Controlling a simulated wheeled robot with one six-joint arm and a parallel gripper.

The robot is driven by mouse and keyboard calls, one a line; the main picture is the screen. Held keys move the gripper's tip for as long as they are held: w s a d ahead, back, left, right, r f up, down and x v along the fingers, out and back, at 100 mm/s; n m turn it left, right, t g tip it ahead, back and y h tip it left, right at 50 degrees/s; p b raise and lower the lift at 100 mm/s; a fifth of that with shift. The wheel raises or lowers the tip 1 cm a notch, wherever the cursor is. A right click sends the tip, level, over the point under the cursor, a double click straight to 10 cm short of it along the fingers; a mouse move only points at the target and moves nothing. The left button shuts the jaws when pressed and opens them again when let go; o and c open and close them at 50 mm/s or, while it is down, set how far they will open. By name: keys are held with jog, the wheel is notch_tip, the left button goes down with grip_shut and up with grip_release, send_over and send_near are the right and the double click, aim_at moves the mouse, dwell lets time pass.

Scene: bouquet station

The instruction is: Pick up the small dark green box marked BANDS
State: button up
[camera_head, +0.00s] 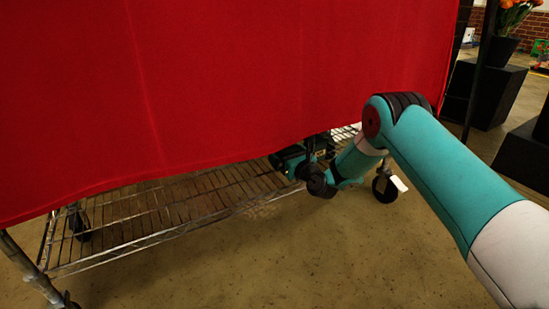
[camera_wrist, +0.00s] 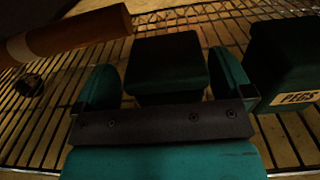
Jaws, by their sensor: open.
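A dark green box (camera_wrist: 166,58) sits on the wire shelf in the wrist view, between the two teal fingers of my gripper (camera_wrist: 162,70). No marking shows on the side I see, so I cannot read whether it says BANDS. My gripper is open, with one finger at each side of the box. A narrow gap shows at the left finger; the right finger is very close to the box. The box's near lower part is hidden behind my gripper's dark bar. In the head view my arm reaches under the red cloth, and the box cannot be made out clearly.
A second dark green box marked PEGS (camera_wrist: 295,65) stands just right of my right finger. A brown cylinder (camera_wrist: 80,32) lies at the upper left. The red cloth (camera_head: 220,80) hangs over the wire shelf (camera_head: 165,205), whose left part looks bare.

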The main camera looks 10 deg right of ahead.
jog(key=shift+w+d, duration=0.5)
jog(key=shift+w, duration=0.25)
jog(key=shift+a, duration=0.3)
jog(key=shift+c, duration=0.8)
jog(key=shift+a, duration=0.1)
jog(key=c, duration=0.9)
